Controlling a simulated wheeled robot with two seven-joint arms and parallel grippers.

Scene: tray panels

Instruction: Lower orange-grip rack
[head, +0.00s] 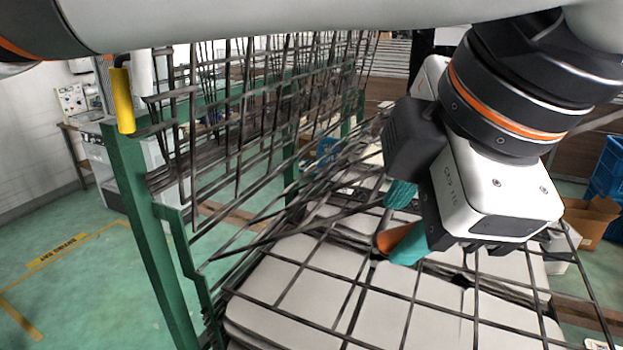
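My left gripper (404,221) comes down at right of centre, with two teal fingers apart. An orange grip (388,240) shows beside the nearer finger, which hides part of it. A gap shows between the grip and the farther finger. The orange grip seems to belong to the dark wire rack (354,309), a grid panel that lies low over pale grey blocks. The hand hides where the grip joins the wire. My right gripper is not in view.
A green post frame (145,230) stands at left with an upright wire rack (240,130) and a yellow grip (123,100). Pale blocks (290,322) lie under the grid. Blue crates (607,170) and a cardboard box (590,218) stand at right. Green floor is clear at left.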

